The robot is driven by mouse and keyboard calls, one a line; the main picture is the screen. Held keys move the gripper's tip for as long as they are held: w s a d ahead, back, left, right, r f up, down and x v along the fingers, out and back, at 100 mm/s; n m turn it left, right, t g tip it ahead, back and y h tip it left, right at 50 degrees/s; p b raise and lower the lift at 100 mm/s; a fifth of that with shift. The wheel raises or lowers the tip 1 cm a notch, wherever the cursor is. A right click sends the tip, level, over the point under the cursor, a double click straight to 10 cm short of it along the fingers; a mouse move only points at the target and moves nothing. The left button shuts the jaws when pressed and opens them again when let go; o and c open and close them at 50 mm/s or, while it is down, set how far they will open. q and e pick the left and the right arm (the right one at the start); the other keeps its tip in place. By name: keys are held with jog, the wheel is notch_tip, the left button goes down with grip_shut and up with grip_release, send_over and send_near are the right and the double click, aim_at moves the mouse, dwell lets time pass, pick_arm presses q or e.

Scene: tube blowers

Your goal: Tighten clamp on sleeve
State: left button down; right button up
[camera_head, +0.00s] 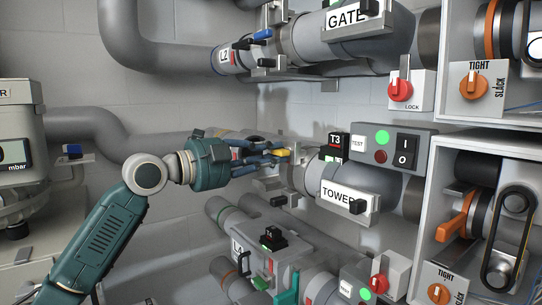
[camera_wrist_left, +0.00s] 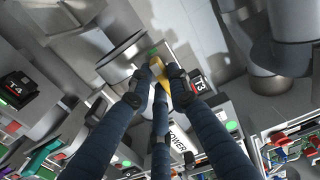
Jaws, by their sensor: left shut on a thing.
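My left gripper (camera_head: 268,157) reaches in from the left to the middle pipe line and is shut on a small yellow clamp handle (camera_head: 283,153). In the left wrist view the fingers close around the yellow handle (camera_wrist_left: 157,72), covering part of it. A metallic sleeve (camera_head: 272,183) sits on the pipe just below the fingers, beside the pipe labelled TOWER (camera_head: 338,194). Its clamp band is partly hidden by the gripper. I cannot tell how tight the band is. My right gripper is not in view.
Right of the handle are the black T3 tag (camera_head: 335,148) and a control box (camera_head: 392,147) with a green light. Above runs the L2 pipe with a blue handle (camera_head: 262,34). Below are more pipes and a teal handle (camera_head: 288,290). Grey wall is behind.

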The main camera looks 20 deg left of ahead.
pick_arm(q)
jog(key=c, duration=1.6)
grip_release()
jog(key=shift+c, duration=0.2)
jog(key=v, duration=1.2)
jog(key=shift+f, duration=0.1)
